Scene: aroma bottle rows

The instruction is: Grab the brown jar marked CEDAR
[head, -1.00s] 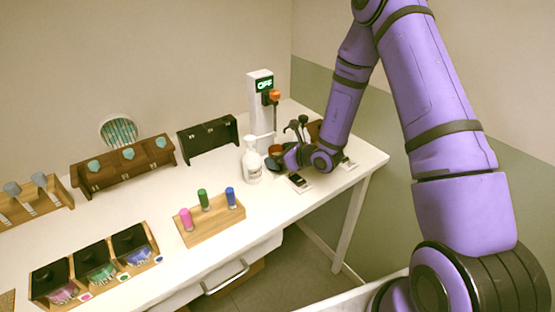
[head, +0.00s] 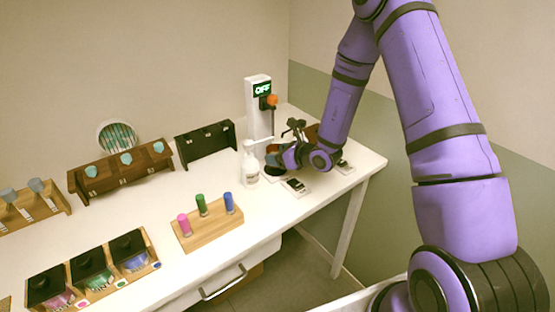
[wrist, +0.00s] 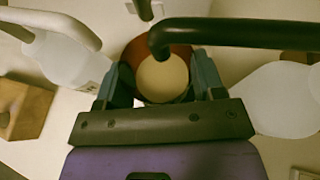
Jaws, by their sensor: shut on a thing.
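My gripper (wrist: 163,85) is shut on a brown jar (wrist: 163,78) with a round cream top, seen from above between the two fingers in the wrist view. No label shows on it, so I cannot read CEDAR. In the head view my gripper (head: 276,158) is at the back right of the white table, beside the white pump bottle (head: 250,165) and in front of the dispenser column. There the arm and fingers mostly hide the jar.
A white column (head: 259,105) with an OFF display stands just behind. A dark curved spout (wrist: 230,33) crosses close over the jar in the wrist view. Small scales (head: 295,187) lie in front. A wooden rack (head: 208,226) with coloured vials stands to the left.

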